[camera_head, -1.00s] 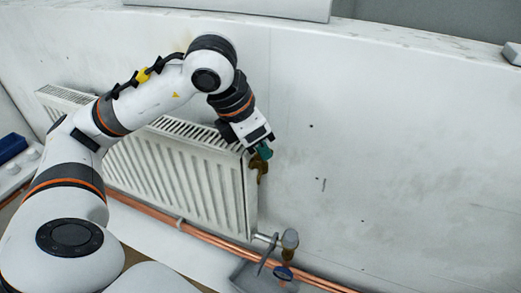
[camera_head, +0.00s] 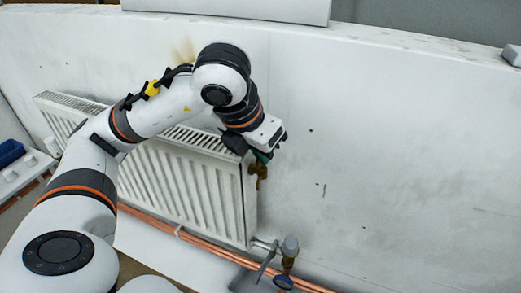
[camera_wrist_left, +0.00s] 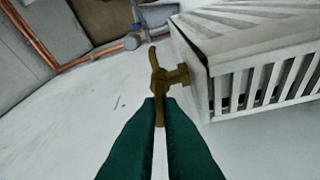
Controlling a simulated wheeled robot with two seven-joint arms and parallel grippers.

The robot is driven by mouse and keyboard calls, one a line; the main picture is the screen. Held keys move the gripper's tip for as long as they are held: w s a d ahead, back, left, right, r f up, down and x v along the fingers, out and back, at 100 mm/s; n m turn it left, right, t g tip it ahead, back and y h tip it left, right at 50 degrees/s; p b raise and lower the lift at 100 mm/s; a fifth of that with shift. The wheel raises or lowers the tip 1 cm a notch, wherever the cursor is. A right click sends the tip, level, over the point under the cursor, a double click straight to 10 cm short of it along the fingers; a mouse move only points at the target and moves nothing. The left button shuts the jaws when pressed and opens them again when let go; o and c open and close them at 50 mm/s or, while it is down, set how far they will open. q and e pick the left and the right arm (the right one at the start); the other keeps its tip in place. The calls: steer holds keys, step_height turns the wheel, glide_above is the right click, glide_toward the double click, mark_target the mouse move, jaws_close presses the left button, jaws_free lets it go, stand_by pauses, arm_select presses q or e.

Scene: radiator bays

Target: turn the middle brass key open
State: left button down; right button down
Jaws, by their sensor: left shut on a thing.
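A brass key (camera_head: 261,171) sits at the upper right end of the white radiator (camera_head: 205,195), close to the wall. In the left wrist view the brass key (camera_wrist_left: 158,77) has a curved arm pointing up and a short stem joining it to the radiator's side. My left gripper (camera_head: 262,156) is at the top of the key. My right gripper is not in view.
Copper pipes (camera_head: 203,247) run low along the wall under the radiator. A valve with a pale cap (camera_head: 290,244) and a blue-handled part (camera_head: 283,282) stand below right.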

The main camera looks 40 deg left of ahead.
arm_select(q)
steer(key=shift+f, duration=0.15)
steer(key=c, duration=1.6)
jaws_free()
steer(key=p+v, duration=0.2)
steer(key=v, duration=1)
steer(key=shift+w, duration=0.1)
